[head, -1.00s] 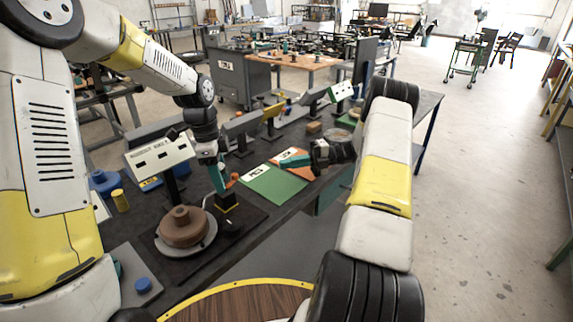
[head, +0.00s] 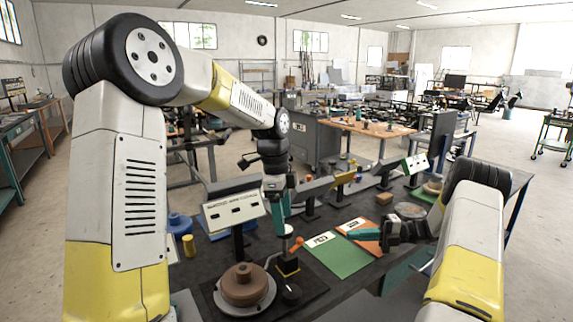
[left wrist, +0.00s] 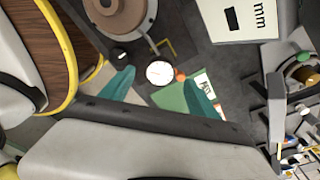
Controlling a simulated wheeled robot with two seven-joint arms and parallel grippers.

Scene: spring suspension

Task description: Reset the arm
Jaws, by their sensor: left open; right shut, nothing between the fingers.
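My left gripper (head: 283,215) points down above a small black block with yellow edges (head: 288,267) and is open and empty. In the left wrist view its teal fingers (left wrist: 160,92) are spread, with a round white dial (left wrist: 160,72) between and beyond them. A lever with an orange knob (head: 297,243) stands beside the block. A brown stepped disc (head: 243,284) sits on a round metal plate left of the block; it also shows in the left wrist view (left wrist: 115,15).
A green card (head: 338,255) lies on the dark bench right of the block. A small wooden block (head: 384,198) lies further back.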

